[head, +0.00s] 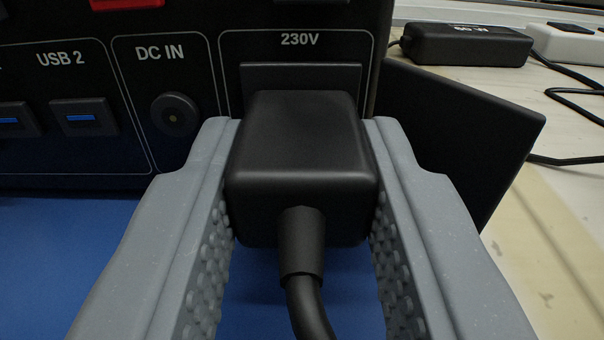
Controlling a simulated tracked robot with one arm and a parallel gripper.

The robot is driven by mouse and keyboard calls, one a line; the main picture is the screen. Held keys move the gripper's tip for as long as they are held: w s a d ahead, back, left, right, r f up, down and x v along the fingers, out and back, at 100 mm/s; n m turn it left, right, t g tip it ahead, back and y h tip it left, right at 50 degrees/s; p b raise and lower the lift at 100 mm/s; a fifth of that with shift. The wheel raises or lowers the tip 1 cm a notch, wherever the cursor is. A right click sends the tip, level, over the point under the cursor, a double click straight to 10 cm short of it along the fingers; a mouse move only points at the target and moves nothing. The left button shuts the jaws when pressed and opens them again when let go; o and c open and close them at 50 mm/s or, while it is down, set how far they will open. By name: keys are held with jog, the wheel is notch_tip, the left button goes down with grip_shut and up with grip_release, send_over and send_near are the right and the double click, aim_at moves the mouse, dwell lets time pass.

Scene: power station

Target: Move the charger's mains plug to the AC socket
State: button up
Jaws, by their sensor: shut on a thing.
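The black mains plug (302,165) is between the two grey fingers of my gripper (303,185), which is shut on its sides. Its cable (303,262) leaves from the face toward me and runs down. The plug is in front of the 230V socket (300,76) on the power station's dark front panel (78,155). Only the upper part of the socket shows above the plug. The plug hides its pins and the socket's holes, so I cannot tell whether it is seated. A dark flap (460,125) stands open to the right of the socket.
The DC IN port (174,115) and the USB 2 port (84,117) are left of the socket. A black adapter (467,45) and a white power strip (568,44) lie at the back right with black cables. A blue mat (70,250) lies in front.

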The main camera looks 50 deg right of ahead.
jog(key=shift+w, duration=0.1)
jog(key=o, duration=1.2)
jog(key=shift+c, duration=0.2)
jog(key=p+v, duration=0.3)
jog(key=v, duration=1)
jog(key=shift+s+a, duration=0.2)
jog(key=shift+s, duration=0.15)
